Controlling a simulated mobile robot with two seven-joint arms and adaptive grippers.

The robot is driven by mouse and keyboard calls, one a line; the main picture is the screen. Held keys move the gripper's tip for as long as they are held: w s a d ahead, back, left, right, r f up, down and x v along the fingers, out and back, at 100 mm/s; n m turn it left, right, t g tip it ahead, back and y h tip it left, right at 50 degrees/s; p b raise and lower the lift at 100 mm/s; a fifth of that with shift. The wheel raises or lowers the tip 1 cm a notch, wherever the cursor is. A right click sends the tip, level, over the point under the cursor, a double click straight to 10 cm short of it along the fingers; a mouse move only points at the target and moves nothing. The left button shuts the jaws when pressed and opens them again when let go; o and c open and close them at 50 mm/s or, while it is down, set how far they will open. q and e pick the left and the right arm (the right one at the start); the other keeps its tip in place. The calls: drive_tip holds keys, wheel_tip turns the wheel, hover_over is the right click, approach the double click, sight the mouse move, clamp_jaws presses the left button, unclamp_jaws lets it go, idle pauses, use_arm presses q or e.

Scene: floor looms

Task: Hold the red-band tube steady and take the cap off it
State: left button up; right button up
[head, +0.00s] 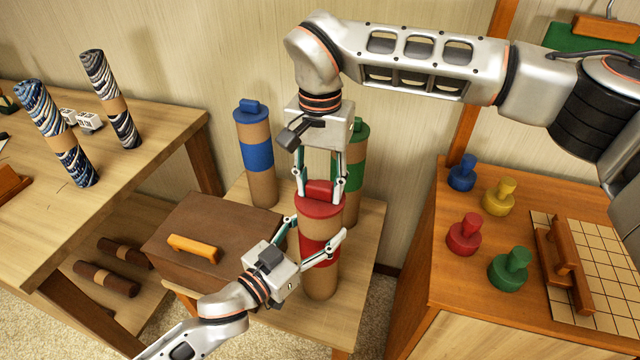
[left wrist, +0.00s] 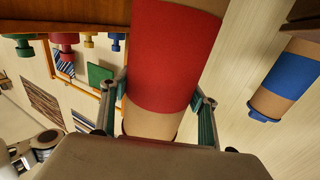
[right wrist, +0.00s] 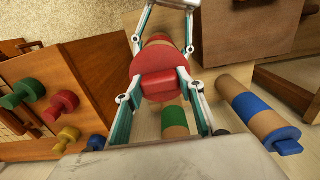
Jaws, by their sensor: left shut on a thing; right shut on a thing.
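The red-band tube (head: 320,283) stands upright at the front of the low wooden stand, with its red cap (head: 320,208) on top. My left gripper (head: 317,236) is shut on the tube at its red band (left wrist: 172,55), one finger on each side. My right gripper (head: 319,190) comes from above and is shut on the cap's raised grip. The cap also shows between its fingers in the right wrist view (right wrist: 155,88). No gap shows between cap and tube, though the fingers partly cover the sides.
A blue-band tube (head: 257,160) and a green-band tube (head: 353,175) stand close behind. A brown box (head: 195,225) with an orange handle is at left.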

sight(320, 184)
drive_tip(key=shift+r, duration=0.35)
drive_tip(key=shift+r, duration=0.75)
idle(0.3)
drive_tip(key=shift+r, duration=2.05)
use_arm(q)
drive_tip(key=o, duration=1.7)
